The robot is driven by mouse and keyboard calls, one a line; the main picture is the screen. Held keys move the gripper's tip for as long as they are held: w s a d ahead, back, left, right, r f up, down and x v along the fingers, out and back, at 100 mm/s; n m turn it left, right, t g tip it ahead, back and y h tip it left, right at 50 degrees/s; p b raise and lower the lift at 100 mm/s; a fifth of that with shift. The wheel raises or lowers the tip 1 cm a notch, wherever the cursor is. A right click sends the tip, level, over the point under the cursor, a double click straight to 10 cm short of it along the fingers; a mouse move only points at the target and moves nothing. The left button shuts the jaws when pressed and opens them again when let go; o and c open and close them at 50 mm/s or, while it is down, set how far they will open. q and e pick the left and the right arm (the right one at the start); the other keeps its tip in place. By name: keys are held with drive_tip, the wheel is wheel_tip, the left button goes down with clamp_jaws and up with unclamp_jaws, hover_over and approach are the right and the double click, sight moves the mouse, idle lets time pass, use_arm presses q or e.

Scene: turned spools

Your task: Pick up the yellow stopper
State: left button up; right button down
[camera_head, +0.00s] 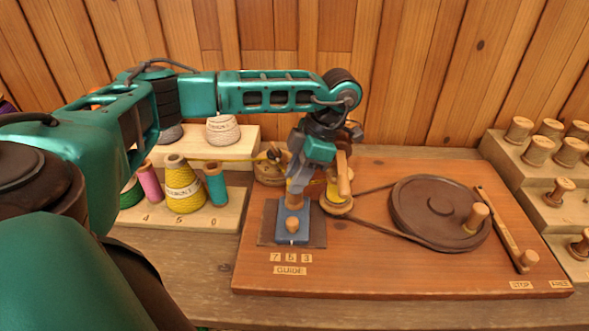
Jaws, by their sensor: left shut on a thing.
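I see no thing that is plainly a yellow stopper. A yellow-wound spool (332,191) sits on the board just right of my left gripper, partly hidden by the gripper and a wooden handle (344,175). My left gripper (295,184) points down over the blue guide block (284,231) and appears shut on the upright wooden knob (294,201) at its back. The fingertips are small and hard to make out. A second wooden knob (292,225) stands nearer the front of the block. My right gripper is not in view.
A brown wheel (417,201) with a belt and a wooden lever (502,228) occupy the reddish board's right side. A yellow thread cone (183,187) and other spools stand at left on a wooden rack. Stepped racks with wooden spools (538,151) stand at right.

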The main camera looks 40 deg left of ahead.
use_arm(q)
drive_tip(key=shift+r, duration=0.5)
wheel_tip(320, 180, up, 5)
drive_tip(key=shift+f, duration=0.1)
wheel_tip(320, 180, up, 14)
drive_tip(key=p, duration=0.6)
